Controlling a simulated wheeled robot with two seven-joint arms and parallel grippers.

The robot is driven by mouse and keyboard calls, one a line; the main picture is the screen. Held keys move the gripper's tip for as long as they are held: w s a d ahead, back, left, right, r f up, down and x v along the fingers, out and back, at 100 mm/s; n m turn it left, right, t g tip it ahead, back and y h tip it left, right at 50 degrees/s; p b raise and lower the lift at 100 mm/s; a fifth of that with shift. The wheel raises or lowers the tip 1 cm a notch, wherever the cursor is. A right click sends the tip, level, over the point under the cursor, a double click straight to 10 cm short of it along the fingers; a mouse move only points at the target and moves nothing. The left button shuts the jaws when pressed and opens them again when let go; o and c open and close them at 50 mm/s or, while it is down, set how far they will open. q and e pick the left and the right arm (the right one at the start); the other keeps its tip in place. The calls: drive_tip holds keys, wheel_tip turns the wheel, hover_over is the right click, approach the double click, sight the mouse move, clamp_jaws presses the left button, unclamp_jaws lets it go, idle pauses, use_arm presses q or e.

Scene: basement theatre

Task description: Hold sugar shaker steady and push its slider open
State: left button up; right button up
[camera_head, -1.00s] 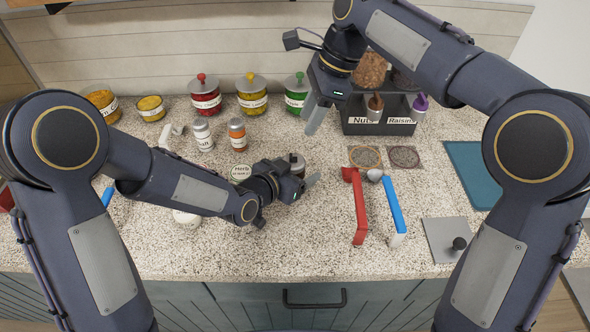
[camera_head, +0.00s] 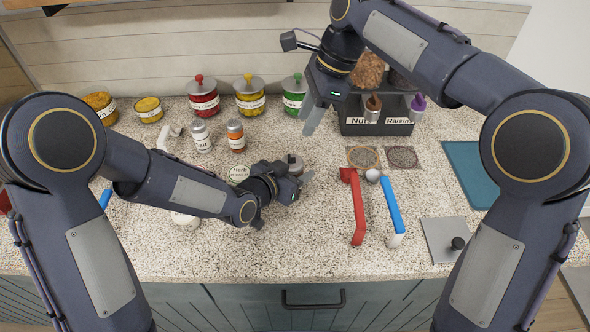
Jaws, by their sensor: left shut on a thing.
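A small container with a round grey metallic top (camera_head: 294,162), which looks like the sugar shaker, stands on the speckled counter just behind my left gripper. My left gripper (camera_head: 303,181) is low over the counter and shut on it. The gripper hides most of its body, and no slider can be made out. My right gripper (camera_head: 311,120) hangs higher, behind and slightly right of the shaker, in front of the green-labelled jar. Its fingers point down and stand apart from the shaker. I see them edge-on, so their gap is hidden.
A salt shaker (camera_head: 201,137), an orange-labelled shaker (camera_head: 236,136) and a herb jar (camera_head: 239,174) stand left of the gripper. Lidded jars line the wall. A dark rack (camera_head: 352,127) stands at right. Red (camera_head: 358,212) and blue (camera_head: 392,208) handled tools lie right.

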drive_tip(key=shift+c, duration=0.5)
drive_tip(key=shift+m+t, duration=0.3)
drive_tip(key=shift+m, duration=0.4)
drive_tip(key=d, duration=0.6)
drive_tip(key=shift+s+d+r, duration=0.25)
drive_tip(key=shift+s+d, duration=0.05)
clamp_jaws()
drive_tip(key=shift+w+a, duration=0.1)
drive_tip(key=shift+a, duration=0.05)
